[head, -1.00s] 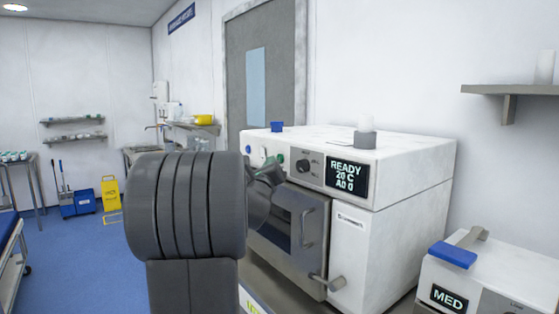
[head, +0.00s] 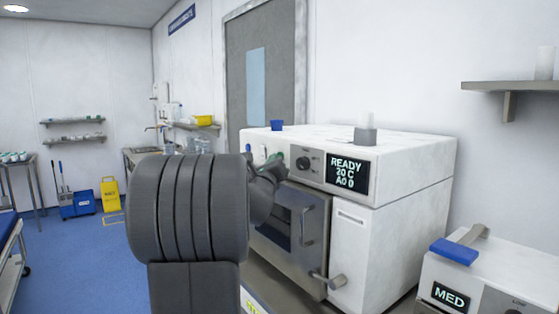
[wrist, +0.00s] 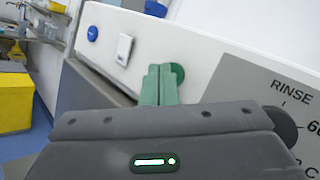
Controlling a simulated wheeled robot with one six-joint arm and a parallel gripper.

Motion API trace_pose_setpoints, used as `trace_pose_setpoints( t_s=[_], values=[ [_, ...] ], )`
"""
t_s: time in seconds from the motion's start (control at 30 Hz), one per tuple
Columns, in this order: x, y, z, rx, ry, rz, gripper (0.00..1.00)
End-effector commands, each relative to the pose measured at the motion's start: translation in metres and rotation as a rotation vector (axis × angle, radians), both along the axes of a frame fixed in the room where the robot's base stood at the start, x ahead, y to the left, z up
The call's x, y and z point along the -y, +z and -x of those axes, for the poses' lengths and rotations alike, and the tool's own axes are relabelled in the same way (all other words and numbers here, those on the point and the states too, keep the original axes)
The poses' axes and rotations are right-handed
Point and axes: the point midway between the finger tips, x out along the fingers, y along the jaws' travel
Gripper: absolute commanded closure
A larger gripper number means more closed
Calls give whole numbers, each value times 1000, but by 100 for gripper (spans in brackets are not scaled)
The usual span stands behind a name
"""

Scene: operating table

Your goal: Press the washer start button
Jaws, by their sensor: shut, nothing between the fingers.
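The white washer (head: 405,145) stands at the centre right in the head view, its display (head: 348,174) reading READY, 20 C, A0 0. The round green button (wrist: 179,71) shows on its front panel in the wrist view, partly covered by my fingers. My gripper (wrist: 159,75) is shut and empty. Its green fingertips point at the panel and overlap the left part of the button in the wrist view; I cannot tell whether they touch it. In the head view my arm hides much of the panel's left end.
A dark knob (head: 304,163) sits right of the button, beside the display. A blue round button (wrist: 92,33) and a white switch (wrist: 123,49) lie left on the panel. The washer door (head: 290,220) is closed, its handle protruding. A MED unit (head: 480,280) stands at the lower right.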

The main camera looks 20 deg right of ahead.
Motion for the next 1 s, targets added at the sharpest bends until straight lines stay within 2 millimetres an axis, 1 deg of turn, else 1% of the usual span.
trace_pose_setpoints(
  t_s=[1.0],
  values=[
    [7,0,-3,0,0,0,100]
  ],
)
